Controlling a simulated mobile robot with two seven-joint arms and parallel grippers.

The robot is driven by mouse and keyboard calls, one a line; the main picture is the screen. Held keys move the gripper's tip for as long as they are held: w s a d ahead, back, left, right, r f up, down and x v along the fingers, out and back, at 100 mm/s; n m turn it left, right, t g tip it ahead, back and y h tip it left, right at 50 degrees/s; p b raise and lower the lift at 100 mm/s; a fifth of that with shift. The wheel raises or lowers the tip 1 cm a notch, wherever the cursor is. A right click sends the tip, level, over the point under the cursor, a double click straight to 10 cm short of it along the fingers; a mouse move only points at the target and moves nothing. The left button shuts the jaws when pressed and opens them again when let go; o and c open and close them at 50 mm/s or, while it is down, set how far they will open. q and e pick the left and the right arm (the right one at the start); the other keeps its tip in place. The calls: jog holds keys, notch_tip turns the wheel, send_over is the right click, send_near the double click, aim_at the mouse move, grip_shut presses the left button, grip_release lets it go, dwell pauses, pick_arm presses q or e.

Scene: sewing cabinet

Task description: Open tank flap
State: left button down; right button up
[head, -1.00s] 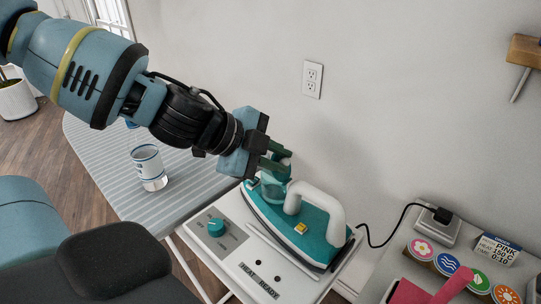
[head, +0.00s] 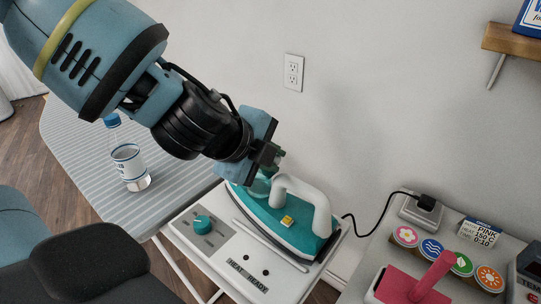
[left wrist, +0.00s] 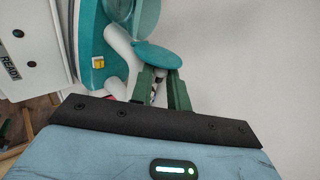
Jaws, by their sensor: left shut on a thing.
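The teal and white iron (head: 285,232) rests on the white station by the ironing board. Its translucent teal tank (head: 258,186) is at the end under my left gripper (head: 274,160). In the left wrist view, a round teal flap (left wrist: 158,56) stands out beside the iron's body (left wrist: 92,45), apparently tilted up from the tank. The green fingers of my left gripper (left wrist: 160,88) are shut on the flap's edge. The exact grip and the hinge are partly hidden. My right gripper is not in view.
The station has a teal dial (head: 203,224). Round coloured labels and a pink-handled tool (head: 432,275) are at the right. A black cord (head: 368,230) runs to a plug. A wooden shelf (head: 512,40) is on the wall.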

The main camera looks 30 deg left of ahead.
pick_arm(q)
jog(key=c, duration=1.4)
grip_release()
jog(key=shift+o, duration=0.2)
